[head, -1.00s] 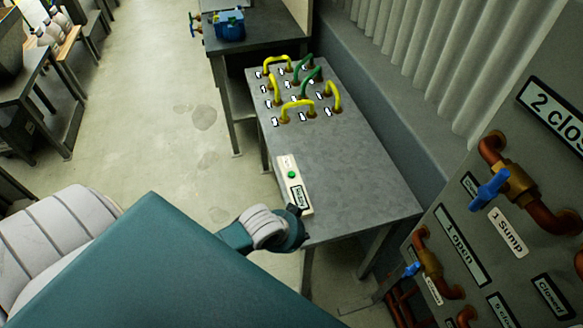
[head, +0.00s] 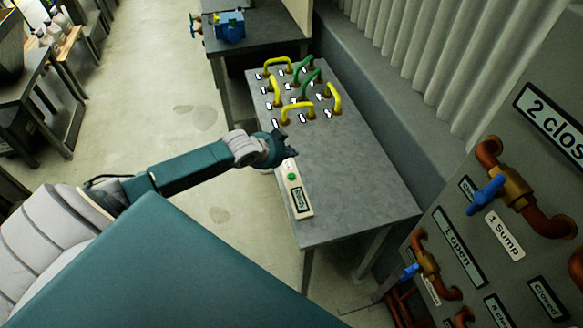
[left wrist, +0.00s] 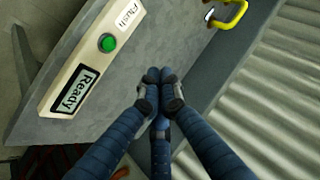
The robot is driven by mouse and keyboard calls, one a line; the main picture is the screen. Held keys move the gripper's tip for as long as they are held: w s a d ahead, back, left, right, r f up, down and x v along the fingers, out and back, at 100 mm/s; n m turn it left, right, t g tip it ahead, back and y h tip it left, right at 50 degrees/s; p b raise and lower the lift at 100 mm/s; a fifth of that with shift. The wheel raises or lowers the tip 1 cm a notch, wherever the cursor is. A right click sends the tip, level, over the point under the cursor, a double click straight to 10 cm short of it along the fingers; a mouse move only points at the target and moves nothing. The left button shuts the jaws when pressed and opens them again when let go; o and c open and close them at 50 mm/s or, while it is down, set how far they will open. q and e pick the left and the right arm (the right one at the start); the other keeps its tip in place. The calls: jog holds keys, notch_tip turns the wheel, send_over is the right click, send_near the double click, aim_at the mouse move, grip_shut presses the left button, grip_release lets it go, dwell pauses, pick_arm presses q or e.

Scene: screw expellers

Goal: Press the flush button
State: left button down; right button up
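The flush button is a green round button (head: 292,177) on a narrow cream panel (head: 303,212) near the left edge of a grey metal table (head: 360,190). The left wrist view shows the green button (left wrist: 108,43) between the "Flush" label (left wrist: 128,14) and the "Ready" display (left wrist: 74,90). My left gripper (head: 288,147) is above the table, close to the panel's far end. In the left wrist view its fingers (left wrist: 157,76) are together and empty, to the right of the button. My right gripper is in neither current view.
Yellow and green hoses (head: 301,88) loop between fittings at the table's far end. A panel with copper pipes and blue valve handles (head: 486,195) stands at the right. The table's middle is clear. A corrugated wall (head: 440,50) is behind.

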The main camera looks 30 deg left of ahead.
pick_arm(q)
jog(key=shift+f, duration=0.1)
jog(key=b, duration=0.5)
send_over(291, 177)
notch_tip(291, 177, down, 7)
jog(key=shift+r, duration=0.1)
jog(key=shift+f+b, duration=0.5)
jog(key=shift+f, duration=0.45)
dwell(0.4)
jog(key=shift+f, duration=0.15)
jog(key=shift+f, duration=0.25)
